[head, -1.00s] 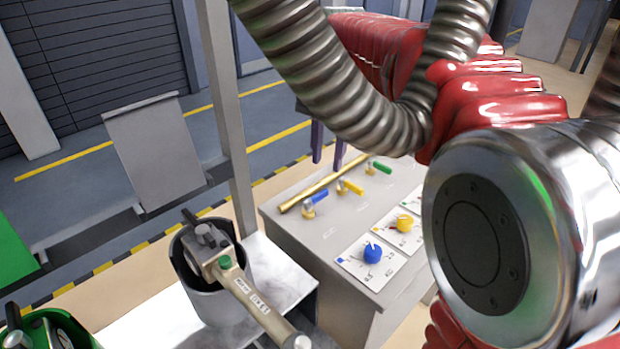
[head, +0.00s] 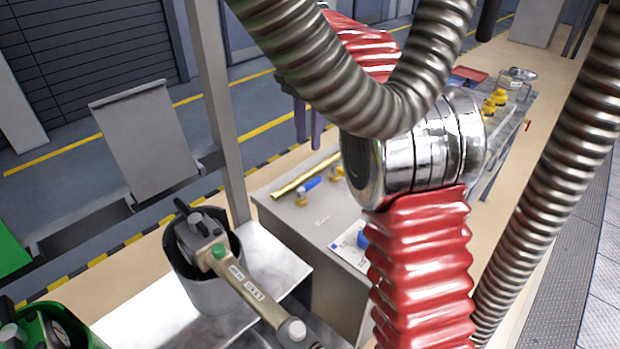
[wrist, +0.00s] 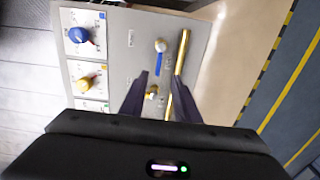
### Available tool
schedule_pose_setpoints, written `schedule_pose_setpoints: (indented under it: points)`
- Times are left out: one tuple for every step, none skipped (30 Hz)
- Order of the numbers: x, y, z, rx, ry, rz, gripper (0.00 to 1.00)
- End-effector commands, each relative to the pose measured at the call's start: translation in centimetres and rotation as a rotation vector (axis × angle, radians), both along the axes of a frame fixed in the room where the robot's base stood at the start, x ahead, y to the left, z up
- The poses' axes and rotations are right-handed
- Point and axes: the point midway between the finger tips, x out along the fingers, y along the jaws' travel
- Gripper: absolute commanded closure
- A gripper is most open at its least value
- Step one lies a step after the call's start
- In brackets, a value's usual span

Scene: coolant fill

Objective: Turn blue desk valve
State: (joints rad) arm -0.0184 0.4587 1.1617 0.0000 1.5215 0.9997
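The blue desk valve has a blue lever handle (head: 308,186) on a brass pipe (head: 303,176) on the grey desk top. In the wrist view the blue handle (wrist: 160,63) lies ahead of the fingertips, with its pale round end away from me. My gripper (head: 308,143) hangs above and behind the pipe in the head view, apart from the valve. In the wrist view my gripper (wrist: 160,77) is open and empty, its two dark fingers well apart. The yellow valve (wrist: 152,92) shows between the fingers, below them. My arm hides the green valve in the head view.
A blue knob (wrist: 78,35) and a yellow knob (wrist: 87,83) sit on white dial plates beside the valves. A grey post (head: 216,110) stands left of the desk. A container (head: 205,285) with a handled tool stands in front. The floor behind the desk is clear.

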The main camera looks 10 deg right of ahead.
Motion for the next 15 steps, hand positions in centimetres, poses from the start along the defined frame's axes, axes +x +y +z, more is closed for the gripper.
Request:
schedule_pose_setpoints:
  points:
    - [0.0,0.0,-0.1,0.0,0.0,0.0,0.71]
    - [0.0,0.0,-0.2,0.0,0.0,0.0,0.71]
    - [0.0,0.0,-0.3,0.0,0.0,0.0,0.71]
    - [0.0,0.0,-0.5,-0.001,0.001,0.0,0.71]
    - [0.0,0.0,-0.7,-0.001,0.001,0.0,0.71]
    - [0.0,0.0,-1.1,0.0,0.001,0.0,0.71]
    - [0.0,0.0,-1.4,0.0,0.002,0.0,0.71]
    - [0.0,0.0,-1.7,0.0,0.002,0.0,0.71]
    - [-0.1,0.0,-2.2,0.0,0.002,0.0,0.71]
    - [-0.1,0.0,-2.6,0.0,0.002,0.0,0.71]
    - [-0.1,0.0,-3.0,0.0,0.002,0.0,0.71]
    - [-0.1,0.0,-3.7,0.0,0.002,0.0,0.71]
    - [-0.1,0.0,-4.1,0.0,0.004,0.0,0.71]
    - [-0.1,-0.1,-4.6,0.0,0.002,0.0,0.71]
    - [-0.1,0.0,-5.2,0.0,0.004,0.0,0.71]
